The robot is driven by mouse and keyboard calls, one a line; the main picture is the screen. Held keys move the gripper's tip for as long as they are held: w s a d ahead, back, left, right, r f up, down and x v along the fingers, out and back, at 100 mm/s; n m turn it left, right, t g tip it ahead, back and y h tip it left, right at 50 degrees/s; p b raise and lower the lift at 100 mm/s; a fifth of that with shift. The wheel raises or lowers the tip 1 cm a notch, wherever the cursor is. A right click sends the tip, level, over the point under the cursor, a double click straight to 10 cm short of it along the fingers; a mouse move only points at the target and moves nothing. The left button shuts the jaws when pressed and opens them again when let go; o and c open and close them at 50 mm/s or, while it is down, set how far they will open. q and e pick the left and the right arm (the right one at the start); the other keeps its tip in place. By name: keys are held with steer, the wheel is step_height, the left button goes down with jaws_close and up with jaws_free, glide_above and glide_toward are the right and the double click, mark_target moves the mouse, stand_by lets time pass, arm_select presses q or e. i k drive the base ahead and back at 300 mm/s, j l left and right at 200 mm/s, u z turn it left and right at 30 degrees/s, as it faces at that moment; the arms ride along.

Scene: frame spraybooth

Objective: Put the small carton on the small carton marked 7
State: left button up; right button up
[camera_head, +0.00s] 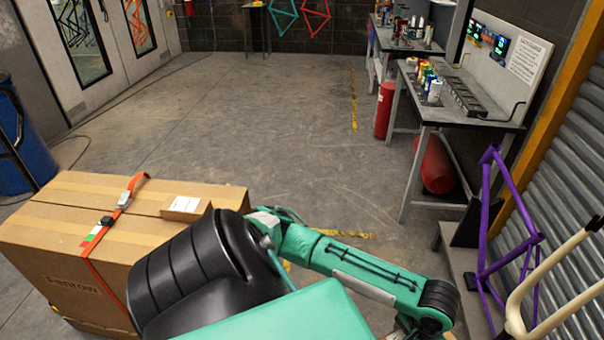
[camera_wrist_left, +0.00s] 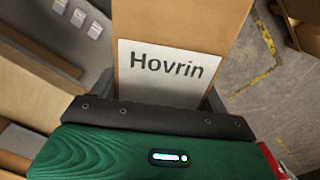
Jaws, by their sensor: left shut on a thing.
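A brown carton (camera_wrist_left: 178,28) with a white label reading "Hovrin" fills the middle of the left wrist view. My left gripper (camera_wrist_left: 162,96) is shut on this carton, with dark jaw parts at its near end. The carton's far end runs out of the top of that view. In the head view neither gripper's fingers show, and a teal and black arm of mine crosses the lower middle. I see no carton marked 7 in either view. My right gripper is not in view.
A steel workbench (camera_head: 450,105) with cans and a purple bike frame (camera_head: 510,235) are at the right. The middle floor is clear.

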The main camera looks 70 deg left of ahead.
mark_target(185, 204)
steer(key=k+j+u, duration=0.1)
steer(key=j+u, duration=0.8)
steer(key=i+j+u, duration=0.1)
steer(key=j+u, duration=0.4)
steer(key=i+j, duration=0.1)
steer(key=j, duration=0.35)
steer(key=i+j, duration=0.15)
steer(key=j, duration=0.3)
steer(key=k+u, duration=0.05)
